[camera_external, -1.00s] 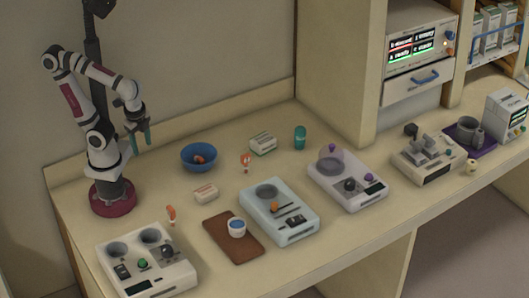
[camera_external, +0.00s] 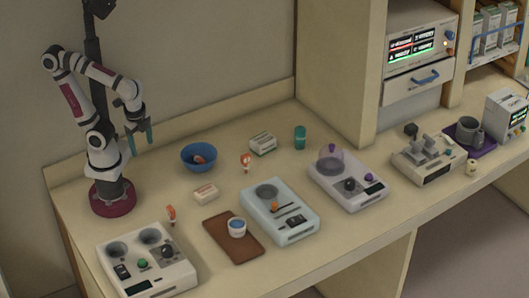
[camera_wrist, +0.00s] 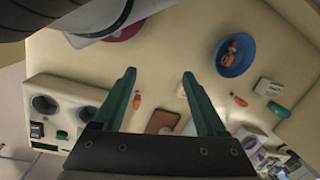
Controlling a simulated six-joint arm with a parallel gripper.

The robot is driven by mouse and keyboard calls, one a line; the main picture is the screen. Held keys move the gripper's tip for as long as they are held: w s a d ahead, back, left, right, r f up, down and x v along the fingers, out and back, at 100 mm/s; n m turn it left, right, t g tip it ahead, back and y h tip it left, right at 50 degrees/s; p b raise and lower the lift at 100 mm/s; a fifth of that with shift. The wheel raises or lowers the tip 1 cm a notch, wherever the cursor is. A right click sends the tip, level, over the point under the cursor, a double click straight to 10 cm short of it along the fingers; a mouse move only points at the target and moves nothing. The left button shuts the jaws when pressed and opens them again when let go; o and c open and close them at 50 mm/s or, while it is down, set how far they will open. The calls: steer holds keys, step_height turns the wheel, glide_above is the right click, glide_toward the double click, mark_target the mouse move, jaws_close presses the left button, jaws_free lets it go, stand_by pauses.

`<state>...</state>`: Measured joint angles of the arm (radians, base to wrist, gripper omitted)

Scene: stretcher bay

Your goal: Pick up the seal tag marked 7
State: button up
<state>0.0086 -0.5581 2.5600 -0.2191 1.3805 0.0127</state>
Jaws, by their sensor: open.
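Several small orange tags are in view, and I cannot read a number on any of them. One orange tag (camera_external: 171,215) is on the bench behind the front-left device; it also shows in the wrist view (camera_wrist: 137,101). A second orange tag (camera_external: 245,162) stands right of the blue bowl, also in the wrist view (camera_wrist: 239,100). An orange item (camera_external: 199,160) lies inside the blue bowl (camera_external: 186,163); it may be another tag. My gripper (camera_external: 140,138) is raised above the bench at the left, open and empty; its green fingers are apart in the wrist view (camera_wrist: 159,82).
A white device with round wells (camera_external: 150,262) stands front left. A brown tray (camera_external: 222,230) holds a small cup (camera_external: 237,228). Around are a white block (camera_external: 205,193), a box (camera_external: 262,144), a teal canister (camera_external: 300,137), and two devices (camera_external: 302,228), (camera_external: 358,198).

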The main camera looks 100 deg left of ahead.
step_height(320, 180, up, 6)
steer(key=w+a+r+m+h, duration=0.2)
steer(key=w+h, duration=0.6)
steer(key=w, duration=0.8)
steer(key=w+a+f+t+h, duration=0.1)
steer(key=w+a+t, duration=0.2)
steer(key=a, duration=0.5)
steer(key=w+a+f+m+t+h, duration=0.1)
steer(key=w+a+t, duration=0.25)
steer(key=a, duration=0.45)
steer(key=w+a+f+t+h, duration=0.1)
steer(key=w+a+f+t, duration=0.15)
steer(key=a, duration=0.55)
glide_toward(247, 158)
steer(key=shift+m+t+h, duration=0.3)
steer(key=x, duration=0.4)
steer(key=shift+w+a, duration=0.1)
steer(key=shift+w, duration=0.05)
steer(key=x, duration=0.8)
steer(key=shift+s+f, duration=0.25)
steer(key=shift+f, duration=0.05)
jaws_close()
